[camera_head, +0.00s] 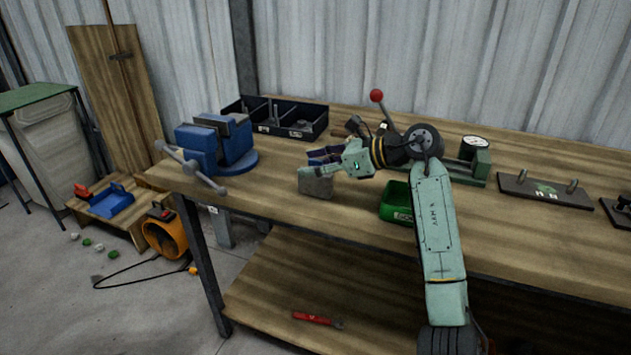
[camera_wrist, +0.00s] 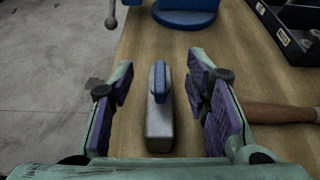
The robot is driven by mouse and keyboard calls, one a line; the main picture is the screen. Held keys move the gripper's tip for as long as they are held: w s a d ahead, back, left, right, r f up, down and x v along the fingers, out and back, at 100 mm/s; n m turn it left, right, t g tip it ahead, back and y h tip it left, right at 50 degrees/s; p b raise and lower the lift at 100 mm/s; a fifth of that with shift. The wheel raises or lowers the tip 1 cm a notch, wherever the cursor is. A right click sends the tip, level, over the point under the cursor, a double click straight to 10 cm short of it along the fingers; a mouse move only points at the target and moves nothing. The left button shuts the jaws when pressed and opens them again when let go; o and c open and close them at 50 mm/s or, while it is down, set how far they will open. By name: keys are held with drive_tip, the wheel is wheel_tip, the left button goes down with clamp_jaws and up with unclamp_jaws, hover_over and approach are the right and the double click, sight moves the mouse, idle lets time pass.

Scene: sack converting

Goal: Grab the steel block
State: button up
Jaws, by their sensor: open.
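The steel block (camera_head: 316,187) is grey and stands on the workbench near its front edge, just below my gripper (camera_head: 328,163). In the wrist view the block (camera_wrist: 159,133) lies lengthwise between my two fingers, with a blue piece (camera_wrist: 161,82) on top of it. My gripper (camera_wrist: 160,72) is open, with purple pads on both sides of the block. A gap shows between each pad and the block, so nothing is held. In the head view my fingers partly hide the top of the block.
A blue vise (camera_head: 214,145) stands left of the block on the bench (camera_head: 270,205). A black divided bin (camera_head: 285,125) is behind. A green tray (camera_head: 397,203) sits close on the right. A wooden handle (camera_wrist: 280,113) lies right of my fingers in the wrist view.

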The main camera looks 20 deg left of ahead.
drive_tip(key=shift+c, duration=0.5)
clamp_jaws()
idle(0.6)
